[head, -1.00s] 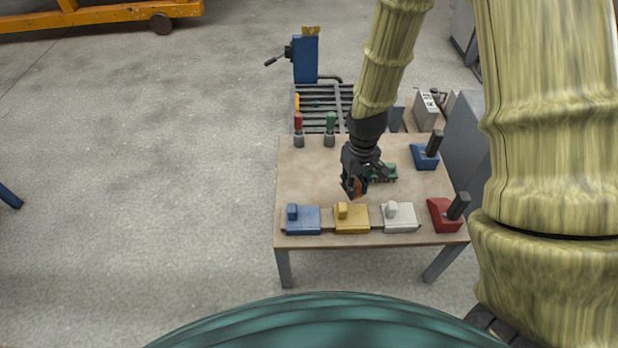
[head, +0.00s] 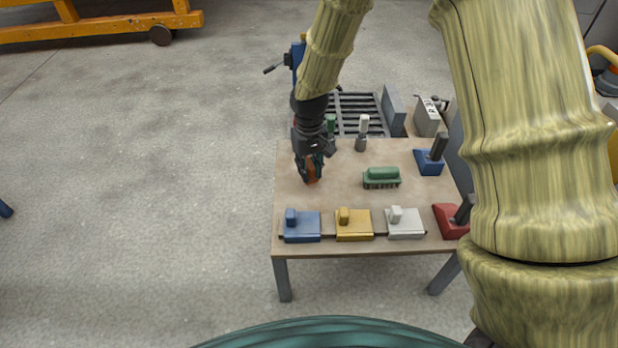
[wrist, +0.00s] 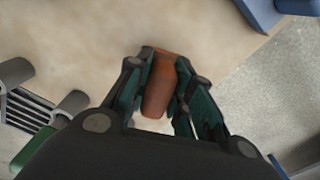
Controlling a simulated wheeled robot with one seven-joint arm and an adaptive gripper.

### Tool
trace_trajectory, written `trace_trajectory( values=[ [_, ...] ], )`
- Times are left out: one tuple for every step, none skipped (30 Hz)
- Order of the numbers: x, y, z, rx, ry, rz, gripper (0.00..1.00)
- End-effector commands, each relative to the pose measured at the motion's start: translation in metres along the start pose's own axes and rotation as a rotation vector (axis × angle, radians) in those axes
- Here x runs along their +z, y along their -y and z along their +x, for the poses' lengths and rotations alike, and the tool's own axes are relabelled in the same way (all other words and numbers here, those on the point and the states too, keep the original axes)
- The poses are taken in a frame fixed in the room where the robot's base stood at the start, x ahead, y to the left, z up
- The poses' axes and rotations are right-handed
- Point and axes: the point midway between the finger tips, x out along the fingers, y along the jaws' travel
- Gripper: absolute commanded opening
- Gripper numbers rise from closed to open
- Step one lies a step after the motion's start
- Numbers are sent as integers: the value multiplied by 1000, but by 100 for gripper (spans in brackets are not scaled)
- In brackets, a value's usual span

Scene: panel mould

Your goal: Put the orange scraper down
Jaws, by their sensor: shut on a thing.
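My gripper (head: 310,168) is over the left part of the table (head: 337,185) in the head view. It is shut on the orange scraper (head: 312,173), whose orange-brown body shows between the fingers. In the wrist view the scraper (wrist: 160,83) sits between the two fingers of my gripper (wrist: 158,95), with bare tabletop beyond it. The scraper's lower end is partly hidden by the fingers. I cannot tell whether it touches the tabletop.
Blue (head: 302,228), yellow (head: 354,226) and white (head: 405,225) blocks line the front edge. A green brush (head: 381,178) lies right of my gripper. A red tool (head: 450,222) and a blue tool (head: 429,161) stand at the right. Bare tabletop lies around my gripper.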

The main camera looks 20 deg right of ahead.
Motion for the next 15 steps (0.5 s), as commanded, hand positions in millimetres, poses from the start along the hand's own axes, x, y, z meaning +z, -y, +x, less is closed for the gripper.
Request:
trace_trajectory(
  values=[
    [0, 0, 8, 0, 1, 0, 0],
    [0, 0, 12, -1, 1, 1, 0],
    [0, 0, 16, -1, 1, 1, 0],
    [0, 0, 20, -1, 0, 1, 0],
    [0, 0, 23, -1, 0, 1, 0],
    [0, 0, 27, -1, 0, 0, 0],
    [0, 0, 30, -1, 0, 0, 0],
    [0, 0, 31, -1, 0, 0, 0],
    [0, 0, 32, -1, -1, -1, 0],
    [0, 0, 32, 0, -1, -1, 0],
    [0, 0, 32, 0, -1, -1, 0],
    [0, 0, 31, 0, -1, -1, 0],
    [0, 0, 30, 0, -1, 0, 0],
    [0, 0, 30, 0, -1, 0, 0],
    [0, 0, 30, 0, -1, 0, 0]
  ],
)
